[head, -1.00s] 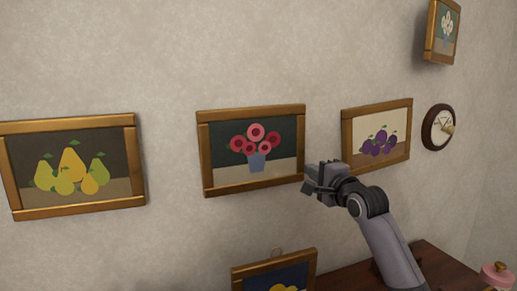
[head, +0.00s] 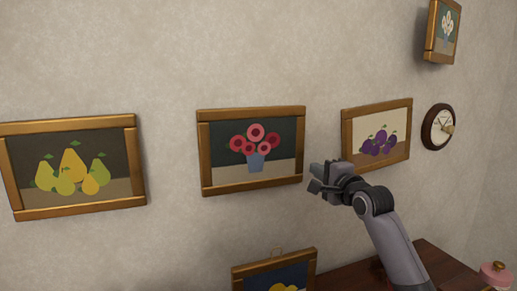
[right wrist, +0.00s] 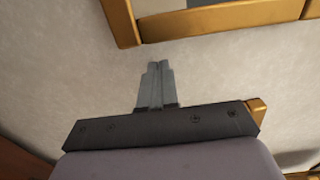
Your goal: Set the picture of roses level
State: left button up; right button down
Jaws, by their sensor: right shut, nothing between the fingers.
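The picture of roses (head: 203,150) hangs on the wall in the middle of the head view, pink-red flowers in a blue vase in a gold-brown wooden frame. Its lower edge rises to the right in the picture; with the slanted view I cannot tell if it is exactly level. My right gripper (head: 314,178) is shut and empty, just right of the frame's lower right corner. In the right wrist view the shut fingers (right wrist: 156,72) point at a wooden frame (right wrist: 222,19), probably the roses', with a small gap of wall between. My left gripper is not in view.
A pear picture (head: 78,210) hangs left, a plum picture (head: 347,133) close right, behind my right gripper. A yellow-fruit picture (head: 275,264) hangs below. A white-flower picture (head: 430,30) and round clock (head: 428,127) are far right. A dark wooden top (head: 440,262) lies below.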

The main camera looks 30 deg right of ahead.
jog(key=s+p, duration=0.1)
jog(key=s, duration=0.7)
jog(key=shift+a, duration=0.4)
jog(key=shift+f, duration=0.1)
